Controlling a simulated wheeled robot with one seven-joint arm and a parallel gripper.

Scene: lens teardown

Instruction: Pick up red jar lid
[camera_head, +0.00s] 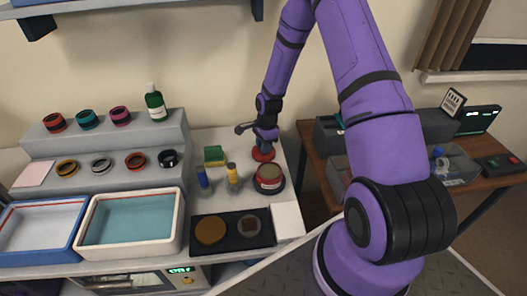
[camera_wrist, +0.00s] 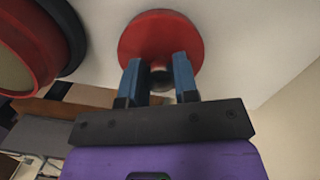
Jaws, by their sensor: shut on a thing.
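The red jar lid (camera_wrist: 161,32) is a round red disc with a dark knob at its middle. In the wrist view my gripper (camera_wrist: 160,78) has its two blue fingers on either side of the knob, shut on it. In the head view the red lid (camera_head: 263,155) is at the back right of the white bench, below my gripper (camera_head: 264,146). The fingers hide part of the knob, and I cannot tell whether the lid touches the bench. A round jar (camera_head: 270,177) with a red rim and dark base stands just in front of it.
A green-yellow sponge (camera_head: 215,155) and small bottles (camera_head: 233,177) stand left of the jar. A black tray (camera_head: 231,244) with two discs lies in front. A stepped shelf (camera_head: 105,145) with coloured rings is at left. A white square (camera_head: 287,219) lies at the bench's right edge.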

